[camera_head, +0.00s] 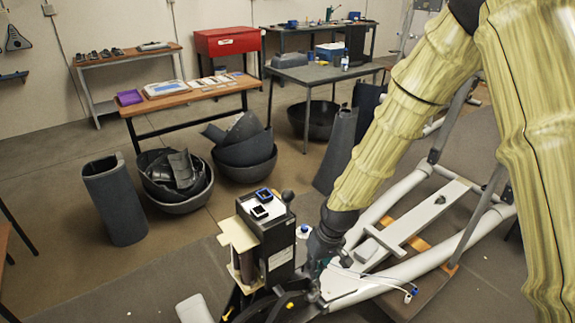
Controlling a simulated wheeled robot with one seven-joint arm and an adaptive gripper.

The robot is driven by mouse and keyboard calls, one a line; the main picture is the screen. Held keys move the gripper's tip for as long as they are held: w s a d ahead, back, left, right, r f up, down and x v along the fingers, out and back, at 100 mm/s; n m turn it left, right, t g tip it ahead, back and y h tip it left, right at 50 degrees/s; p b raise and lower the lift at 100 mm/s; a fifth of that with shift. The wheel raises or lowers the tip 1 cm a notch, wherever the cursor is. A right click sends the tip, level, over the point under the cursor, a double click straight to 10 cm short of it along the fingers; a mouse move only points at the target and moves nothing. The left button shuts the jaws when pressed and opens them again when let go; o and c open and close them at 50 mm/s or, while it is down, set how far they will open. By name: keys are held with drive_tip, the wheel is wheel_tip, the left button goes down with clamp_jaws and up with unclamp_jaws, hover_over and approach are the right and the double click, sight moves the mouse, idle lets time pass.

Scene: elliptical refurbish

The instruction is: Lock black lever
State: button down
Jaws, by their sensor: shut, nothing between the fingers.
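My arm in its yellow cover comes down from the upper right. My gripper (316,288) is at its lower end, just right of the dark console's base, pointing down. It is small and dark among other dark parts; it appears shut, with nothing visible in it. I cannot tell whether it touches anything. A black ball-topped lever (288,196) stands upright at the console's back right corner. A black curved bar (285,301) with yellow marks lies low beside the gripper. I cannot tell which of these is the black lever of the task.
The dark console (278,240) carries two small devices on its white top. A white tubular frame (395,272) lies to the right, with a thin white cable near the gripper. Dark bowls (180,205) and a workbench (190,92) stand behind. Floor is open left of the console.

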drive_tip(key=w+a+r+n+p, duration=0.1)
drive_tip(key=r+p, duration=0.5)
drive_tip(key=r, duration=1.2)
drive_tip(key=w+a+r+n+p, duration=0.1)
drive_tip(key=w+a+r+p, duration=0.3)
drive_tip(key=r, duration=1.4)
drive_tip(key=w+p, duration=0.1)
drive_tip(key=p, duration=0.2)
drive_tip(key=shift+w+a+r+n+t+h, duration=0.2)
drive_tip(key=shift+w+r+n+t+h, duration=0.1)
drive_tip(key=shift+w+r+n+t, duration=0.1)
drive_tip(key=shift+f, duration=0.1)
drive_tip(key=p, duration=0.6)
approach(288, 199)
drive_tip(key=w+f, duration=0.1)
drive_tip(key=w+a+f, duration=0.1)
drive_tip(key=f, duration=0.1)
drive_tip(key=w+f, duration=0.1)
drive_tip(key=f, duration=0.1)
drive_tip(key=shift+w+a, duration=0.25)
drive_tip(key=shift+w, duration=0.15)
drive_tip(key=shift+f, duration=0.2)
drive_tip(key=shift+f, duration=0.1)
